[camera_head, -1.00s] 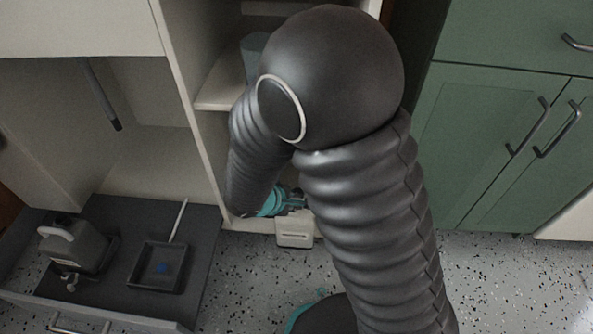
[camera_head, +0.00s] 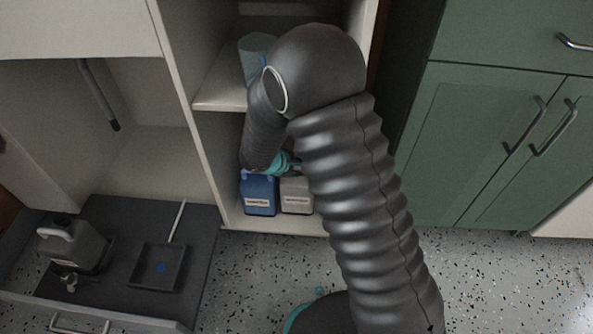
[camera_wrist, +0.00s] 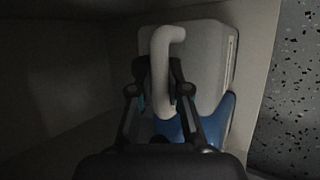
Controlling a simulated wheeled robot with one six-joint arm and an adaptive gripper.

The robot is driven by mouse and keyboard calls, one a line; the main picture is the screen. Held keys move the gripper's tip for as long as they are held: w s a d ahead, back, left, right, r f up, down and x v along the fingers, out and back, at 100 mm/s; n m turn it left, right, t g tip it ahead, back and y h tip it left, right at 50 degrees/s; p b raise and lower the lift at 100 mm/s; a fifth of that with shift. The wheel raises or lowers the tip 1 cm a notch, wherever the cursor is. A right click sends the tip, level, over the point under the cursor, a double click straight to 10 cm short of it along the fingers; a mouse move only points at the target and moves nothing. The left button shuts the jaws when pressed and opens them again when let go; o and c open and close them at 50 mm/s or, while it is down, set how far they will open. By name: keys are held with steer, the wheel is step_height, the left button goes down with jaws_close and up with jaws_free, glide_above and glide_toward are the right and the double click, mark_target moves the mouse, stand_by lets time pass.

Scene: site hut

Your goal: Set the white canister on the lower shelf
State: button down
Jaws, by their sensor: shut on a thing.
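The white canister (camera_head: 297,196) stands upright inside the lower compartment of the open shelf unit, just right of a blue canister (camera_head: 259,193). It appears to be on the lower shelf (camera_head: 268,224), but my arm hides part of it and I cannot tell if its base bears fully. In the wrist view the white canister (camera_wrist: 205,62) fills the centre with its curved handle (camera_wrist: 163,50) up. My gripper (camera_wrist: 163,92) is shut on that handle. The blue canister (camera_wrist: 222,115) shows beside it, partly behind my fingers.
A bluish container (camera_head: 255,55) stands on the upper shelf (camera_head: 222,92), above my gripper. Side walls bound the compartment. At left, a dark pull-out surface carries a grey jug (camera_head: 75,245) and a small tray (camera_head: 157,268). Green cabinets (camera_head: 490,140) stand to the right.

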steer(key=shift+f, duration=0.5)
steer(key=c, duration=1.1)
jaws_free()
steer(key=shift+c, duration=0.2)
steer(key=p+v, duration=0.1)
steer(key=v, duration=1.1)
steer(key=shift+p, duration=0.4)
